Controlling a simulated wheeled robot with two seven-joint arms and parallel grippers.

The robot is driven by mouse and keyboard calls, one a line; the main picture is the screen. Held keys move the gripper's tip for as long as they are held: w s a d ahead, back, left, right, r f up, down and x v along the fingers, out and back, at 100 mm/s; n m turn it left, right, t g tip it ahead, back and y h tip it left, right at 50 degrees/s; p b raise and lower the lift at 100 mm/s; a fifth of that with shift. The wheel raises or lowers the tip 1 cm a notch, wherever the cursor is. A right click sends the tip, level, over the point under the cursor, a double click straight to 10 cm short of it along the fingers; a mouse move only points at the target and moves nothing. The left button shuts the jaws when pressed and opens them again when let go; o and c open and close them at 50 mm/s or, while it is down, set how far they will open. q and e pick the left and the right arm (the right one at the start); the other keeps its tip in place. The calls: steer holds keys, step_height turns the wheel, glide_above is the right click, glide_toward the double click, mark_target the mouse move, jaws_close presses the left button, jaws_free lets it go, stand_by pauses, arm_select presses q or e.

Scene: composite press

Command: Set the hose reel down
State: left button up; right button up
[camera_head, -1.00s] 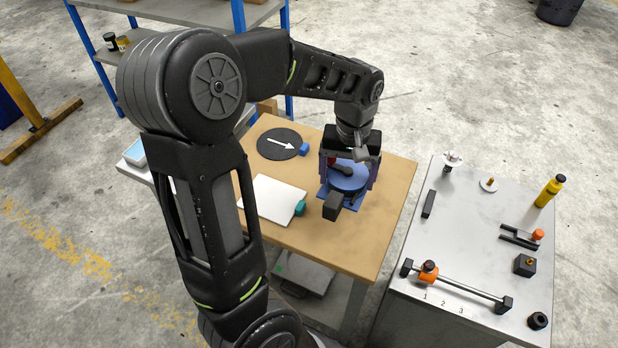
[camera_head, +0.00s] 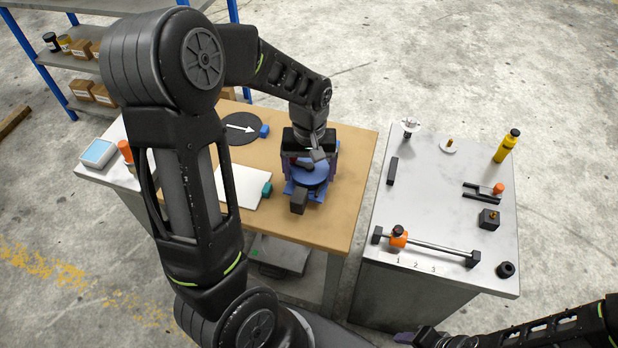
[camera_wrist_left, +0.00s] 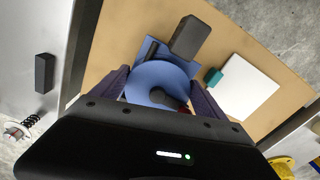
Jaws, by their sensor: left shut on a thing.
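The hose reel (camera_head: 310,174) is a round blue drum on a blue frame with a dark block on its near side. It is over the right part of the wooden table top (camera_head: 335,235). My left gripper (camera_head: 308,160) is over it, shut on it, with its purple fingers on either side. In the left wrist view the reel (camera_wrist_left: 158,78) shows between the fingers, partly hidden by the gripper body. I cannot tell whether its base touches the table. My right gripper (camera_head: 412,338) shows partly at the bottom edge, apart from everything; its jaws are unclear.
A white sheet (camera_head: 240,187) with a teal block (camera_head: 267,190) lies left of the reel. A black disc (camera_head: 240,129) with a white arrow is behind it. A grey bench (camera_head: 440,210) with several fixtures stands right, across a gap. The near right table area is clear.

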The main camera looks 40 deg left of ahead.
mark_target(309, 173)
arm_select(q)
steer(key=shift+f, duration=1.6)
steer(key=shift+f, duration=0.1)
steer(key=o, duration=1.7)
step_height(309, 173, up, 12)
steer(key=shift+r+b, duration=0.15)
steer(key=shift+b, duration=0.3)
